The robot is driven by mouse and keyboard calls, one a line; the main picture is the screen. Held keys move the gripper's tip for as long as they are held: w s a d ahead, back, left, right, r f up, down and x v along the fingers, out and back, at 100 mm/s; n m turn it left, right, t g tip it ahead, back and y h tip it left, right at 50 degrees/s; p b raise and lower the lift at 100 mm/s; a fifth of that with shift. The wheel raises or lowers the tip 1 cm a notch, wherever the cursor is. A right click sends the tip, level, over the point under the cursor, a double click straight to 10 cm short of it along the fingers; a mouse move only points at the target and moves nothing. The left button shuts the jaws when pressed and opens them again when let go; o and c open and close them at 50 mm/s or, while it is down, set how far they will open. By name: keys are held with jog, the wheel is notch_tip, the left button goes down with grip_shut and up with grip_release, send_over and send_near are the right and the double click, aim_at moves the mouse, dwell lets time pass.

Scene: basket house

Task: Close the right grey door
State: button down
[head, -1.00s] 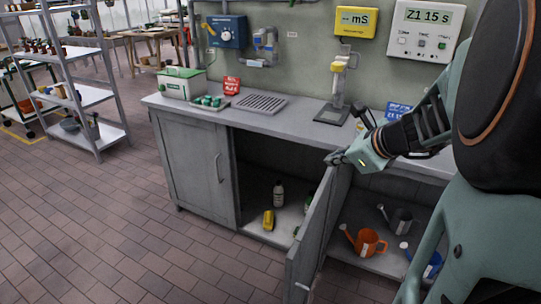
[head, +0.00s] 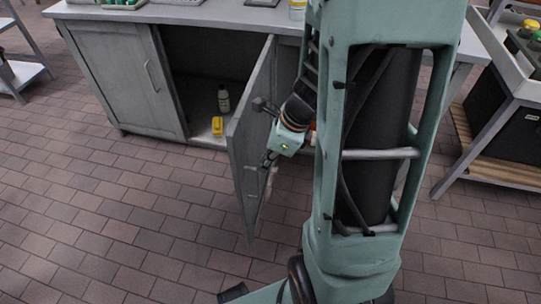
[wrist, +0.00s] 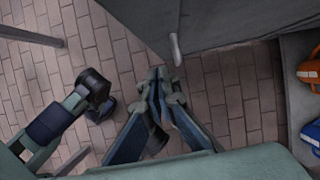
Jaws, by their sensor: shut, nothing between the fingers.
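The right grey door (head: 247,143) stands open in the head view, swung out from the cabinet toward me. The grey left door (head: 124,74) beside the opening is closed. My gripper (head: 266,162) is low on the right side of the open door, close to its free edge. In the wrist view my gripper (wrist: 158,80) has its fingers together and holds nothing. The door's grey panel (wrist: 215,22) fills the top there, with a light handle (wrist: 177,50) just beyond the fingertips. I cannot tell whether the fingers touch the door.
Orange (wrist: 309,70) and blue (wrist: 312,138) items show at the wrist view's right edge. A shelved table (head: 500,130) stands at right. The brick floor is clear left of the door.

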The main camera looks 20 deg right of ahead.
jog(key=shift+w+a+f, duration=0.25)
jog(key=shift+w+a, duration=0.35)
jog(key=shift+a, duration=0.3)
jog(key=shift+w+a+f, duration=0.2)
jog(key=shift+w+a, duration=0.4)
jog(key=shift+a, duration=0.3)
